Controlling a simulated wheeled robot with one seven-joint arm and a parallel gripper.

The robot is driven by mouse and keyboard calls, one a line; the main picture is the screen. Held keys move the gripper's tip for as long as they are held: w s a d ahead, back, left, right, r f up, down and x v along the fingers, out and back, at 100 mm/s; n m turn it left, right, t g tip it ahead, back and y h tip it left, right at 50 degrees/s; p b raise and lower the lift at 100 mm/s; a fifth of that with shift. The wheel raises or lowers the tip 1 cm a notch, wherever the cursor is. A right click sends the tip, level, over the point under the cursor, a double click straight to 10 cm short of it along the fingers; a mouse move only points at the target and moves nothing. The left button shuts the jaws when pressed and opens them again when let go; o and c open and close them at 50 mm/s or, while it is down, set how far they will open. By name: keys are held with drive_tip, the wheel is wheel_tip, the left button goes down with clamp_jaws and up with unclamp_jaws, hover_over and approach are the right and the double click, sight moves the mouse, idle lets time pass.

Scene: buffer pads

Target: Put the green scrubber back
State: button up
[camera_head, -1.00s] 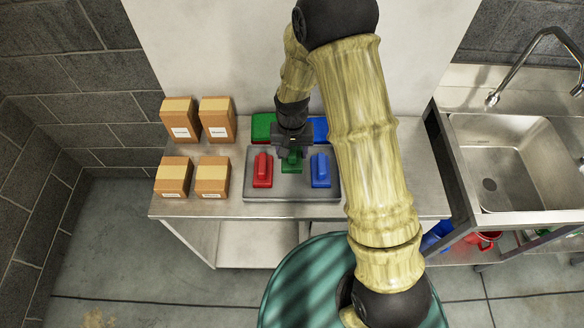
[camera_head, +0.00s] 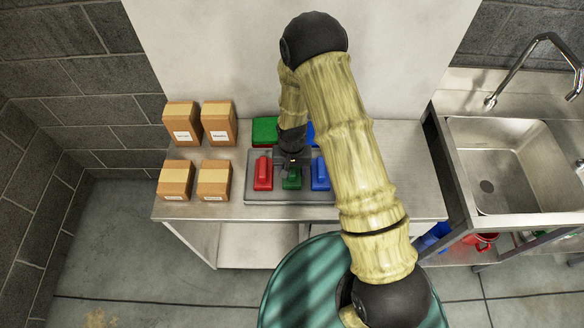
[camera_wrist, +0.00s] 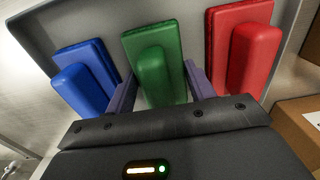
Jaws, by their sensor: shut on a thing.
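The green scrubber (camera_head: 291,183) is a green pad with a raised handle. My gripper (camera_head: 291,170) is shut on its handle from above. In the wrist view the green scrubber (camera_wrist: 160,75) sits between the two fingers of my gripper (camera_wrist: 161,88). It is over the grey tray (camera_head: 257,197), in the middle between the red scrubber (camera_head: 263,173) and the blue scrubber (camera_head: 320,174), roughly in line with them. I cannot tell whether it touches the tray floor. The gripper hides part of it in the head view.
A green pad (camera_head: 264,130) lies behind the tray; a blue pad (camera_head: 310,133) beside it is partly hidden by my arm. Several cardboard boxes (camera_head: 219,124) stand left of the tray. A sink (camera_head: 505,165) is at the right. Red and blue scrubbers flank the gripper closely.

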drive_tip(key=shift+f, duration=0.2)
drive_tip(key=shift+f, duration=0.2)
drive_tip(key=o, duration=1)
drive_tip(key=shift+c, duration=0.2)
wheel_tip(320, 180, up, 12)
drive_tip(key=b, duration=0.3)
drive_tip(key=shift+r, duration=0.2)
drive_tip(key=shift+s, duration=0.1)
